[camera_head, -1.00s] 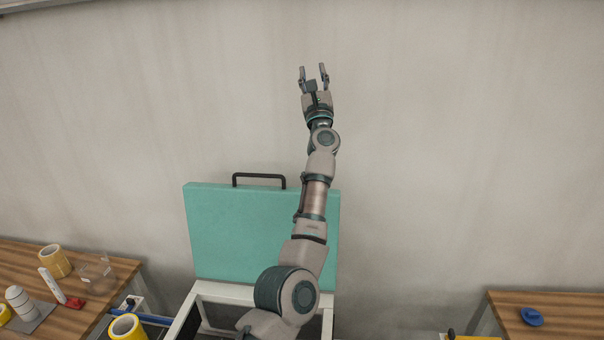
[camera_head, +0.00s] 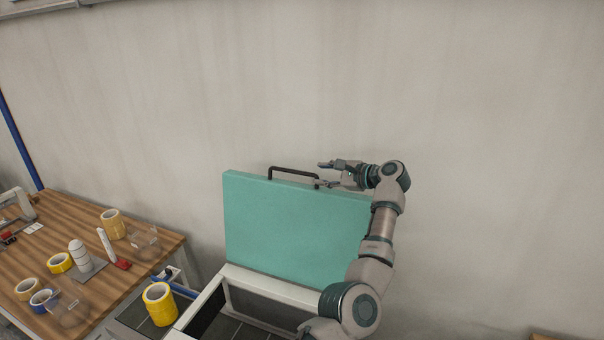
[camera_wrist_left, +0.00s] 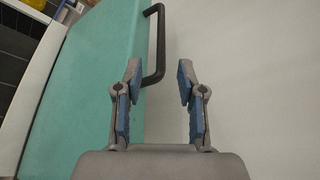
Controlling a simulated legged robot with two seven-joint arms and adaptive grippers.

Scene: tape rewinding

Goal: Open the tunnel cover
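The tunnel cover (camera_head: 290,228) is a teal panel standing upright, raised at the back of a white frame. Its black handle (camera_head: 293,170) is on the top edge. In the left wrist view the cover (camera_wrist_left: 95,80) is at the left and the handle (camera_wrist_left: 157,45) stands just ahead of the fingers, its near end by the left fingertip. My left gripper (camera_head: 320,174) is open and empty beside the handle's right end; it also shows in the left wrist view (camera_wrist_left: 158,82). Contact with the handle cannot be told. My right gripper is not in view.
A white frame (camera_head: 270,284) with a dark opening lies below the cover. A yellow tape roll (camera_head: 160,304) stands left of it. A wooden table (camera_head: 75,215) at the left holds several tape rolls and tools. The wall is behind; the right side is clear.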

